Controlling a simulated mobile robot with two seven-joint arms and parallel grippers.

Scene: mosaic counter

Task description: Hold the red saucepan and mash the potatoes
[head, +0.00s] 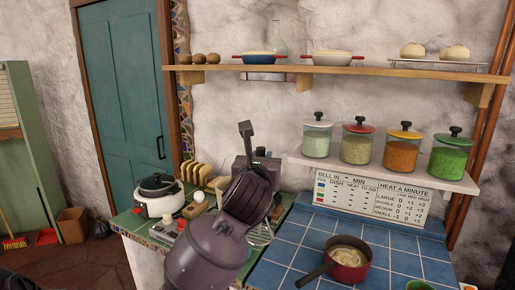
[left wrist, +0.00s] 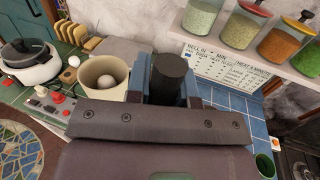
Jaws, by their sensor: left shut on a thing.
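The red saucepan (head: 349,272) sits on the blue-tiled counter, with its dark handle pointing to the lower left. Pale potatoes (head: 347,255) lie inside it. My left gripper (head: 257,162) is above the left part of the counter, left of the saucepan and apart from it. It is shut on a dark handle, which shows between the fingers in the left wrist view (left wrist: 170,75). A grey masher head (head: 260,235) shows below the gripper in the head view, partly hidden by my arm. My right gripper is in neither view.
A white cooker (head: 157,198), toast slices (head: 197,173) and a beige container (left wrist: 97,72) with an egg stand on the left counter. Colourful jars (head: 358,143) stand on a low shelf behind the saucepan. The blue tiles (head: 300,240) left of the saucepan are clear.

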